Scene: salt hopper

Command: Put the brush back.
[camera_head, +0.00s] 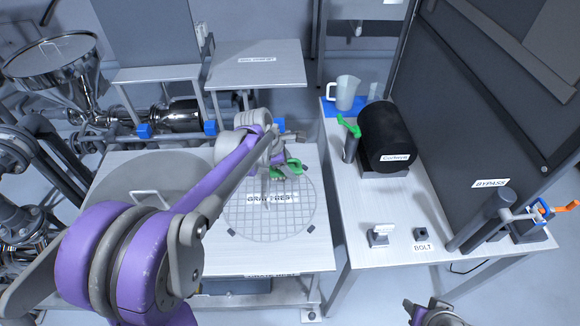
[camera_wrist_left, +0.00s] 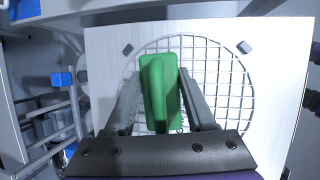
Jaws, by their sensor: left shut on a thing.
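My left gripper (camera_wrist_left: 160,95) is shut on a green block with a raised rounded grip, which I take to be the brush (camera_wrist_left: 158,85). It is over the round wire grate (camera_wrist_left: 212,55); I cannot tell whether it touches the grate. In the head view the green brush (camera_head: 292,167) shows beside my left gripper (camera_head: 277,165), at the far side of the grate (camera_head: 270,225). Any bristles are hidden. My right gripper (camera_head: 432,312) shows only partly at the bottom edge, away from the tables, and its jaw opening is unclear.
The right table holds a black cylinder (camera_head: 386,135), a dark upright holder (camera_head: 350,148) with a green-handled item (camera_head: 348,125), a white jug (camera_head: 345,92) on a blue mat (camera_head: 330,110), and small fixtures by the BOLT label (camera_head: 422,247). A lidded round vessel (camera_head: 150,180) stands left.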

